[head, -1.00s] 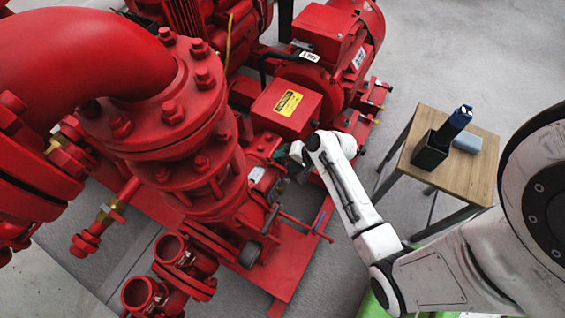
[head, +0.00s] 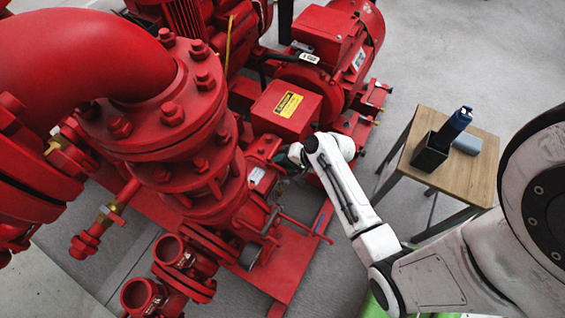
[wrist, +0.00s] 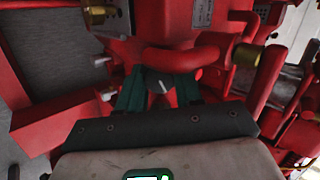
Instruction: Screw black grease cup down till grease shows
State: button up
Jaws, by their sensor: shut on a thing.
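In the wrist view, the black grease cup (wrist: 160,83) is a small dark cap with a pale line on its top. It sits between the two dark green fingers of my gripper (wrist: 158,90), which is shut on it. A red curved pipe or guard passes just above the cup. The cup's lower part and any grease there are hidden. In the head view, my gripper (head: 293,154) reaches in at the red pump's side, and the cup cannot be made out there.
A brass fitting (wrist: 247,56) is right of the fingers, and another brass part (wrist: 97,12) is at the upper left. A wooden table (head: 474,167) at the right holds a black holder (head: 431,155) with a blue-handled tool (head: 456,123) and a grey-blue block (head: 467,144). Red pump parts crowd around my gripper.

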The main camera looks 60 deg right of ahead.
jog(key=shift+r+p, duration=0.1)
jog(key=shift+p, duration=0.3)
jog(key=shift+r+m+p, duration=0.1)
jog(key=shift+m+p, duration=0.6)
jog(key=m+p, duration=0.3)
jog(key=shift+t+p, duration=0.3)
jog(key=shift+t, duration=0.1)
jog(key=m+p, duration=0.3)
jog(key=m, duration=0.1)
jog(key=shift+m+t, duration=0.3)
jog(key=shift+t, duration=0.1)
jog(key=shift+s+f+m+p, duration=0.1)
jog(key=shift+f+m+p, duration=0.15)
jog(key=shift+m+p, duration=0.7)
jog(key=shift+m+h, duration=0.3)
jog(key=shift+m, duration=0.15)
jog(key=o, duration=1)
jog(key=shift+o, duration=0.2)
